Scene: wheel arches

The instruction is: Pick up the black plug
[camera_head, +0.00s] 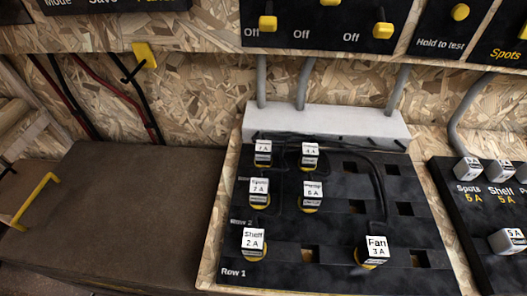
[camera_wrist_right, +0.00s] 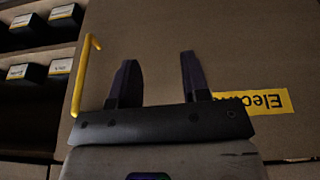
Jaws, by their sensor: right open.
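Several black-bodied plugs with white labels and yellow rings stand in a black panel (camera_head: 290,225) in the head view. The Fan 3 A plug (camera_head: 374,252) is at the front right and looks tilted. The Shelf 2 A plug (camera_head: 253,243) is at the front left. I cannot tell which one is the task's black plug. My right gripper (camera_wrist_right: 158,62) shows only in the right wrist view. Its two dark fingers are apart with nothing between them, over a brown surface. My left gripper is in neither view.
Empty square sockets (camera_head: 357,207) show in the panel, with a black cable across it. A second black panel (camera_head: 475,225) stands at the right. A brown box top (camera_head: 110,215) with a yellow handle (camera_head: 35,200) is clear. Yellow switches (camera_head: 383,30) line the top.

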